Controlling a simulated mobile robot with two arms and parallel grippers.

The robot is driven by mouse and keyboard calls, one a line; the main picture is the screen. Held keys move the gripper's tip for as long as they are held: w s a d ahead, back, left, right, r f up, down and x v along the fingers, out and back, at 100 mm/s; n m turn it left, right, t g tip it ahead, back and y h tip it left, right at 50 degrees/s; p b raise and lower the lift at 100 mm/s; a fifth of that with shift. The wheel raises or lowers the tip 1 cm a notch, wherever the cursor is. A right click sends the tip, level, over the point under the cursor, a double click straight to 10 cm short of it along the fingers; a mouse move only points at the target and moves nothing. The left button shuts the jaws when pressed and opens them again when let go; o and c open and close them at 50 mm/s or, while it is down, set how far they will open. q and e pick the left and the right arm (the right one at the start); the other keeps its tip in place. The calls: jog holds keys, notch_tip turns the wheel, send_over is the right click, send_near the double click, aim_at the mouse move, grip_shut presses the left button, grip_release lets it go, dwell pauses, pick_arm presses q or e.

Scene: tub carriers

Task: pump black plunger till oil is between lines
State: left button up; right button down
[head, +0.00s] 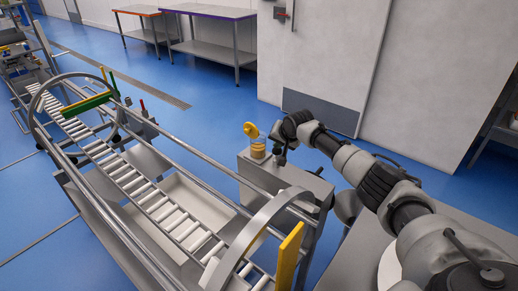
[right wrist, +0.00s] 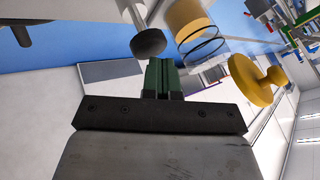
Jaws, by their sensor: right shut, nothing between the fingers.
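The clear oil glass (head: 258,149) stands on a grey box beside the conveyor, with amber oil in it. The right wrist view shows the glass (right wrist: 196,30) tilted, with two dark rings. The oil's edge appears close to the ring nearer the oil; its exact level is hard to tell. My left gripper is out of view.
The grey box (head: 290,182) stands against the roller conveyor's rail (head: 215,165). A curved metal guard (head: 262,225) and a yellow plate (head: 288,258) rise at the near end. Tables (head: 215,13) stand along the back wall.

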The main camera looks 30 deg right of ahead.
jog(key=shift+f+b, duration=0.35)
jog(key=shift+f, duration=0.45)
dwell(0.4)
jog(key=shift+r, duration=0.1)
jog(key=shift+r+p, duration=1.1)
jog(key=shift+p, duration=0.1)
notch_tip(320, 180, up, 6)
jog(key=p, duration=0.5)
jog(key=shift+p, duration=0.4)
jog(key=shift+r, duration=0.1)
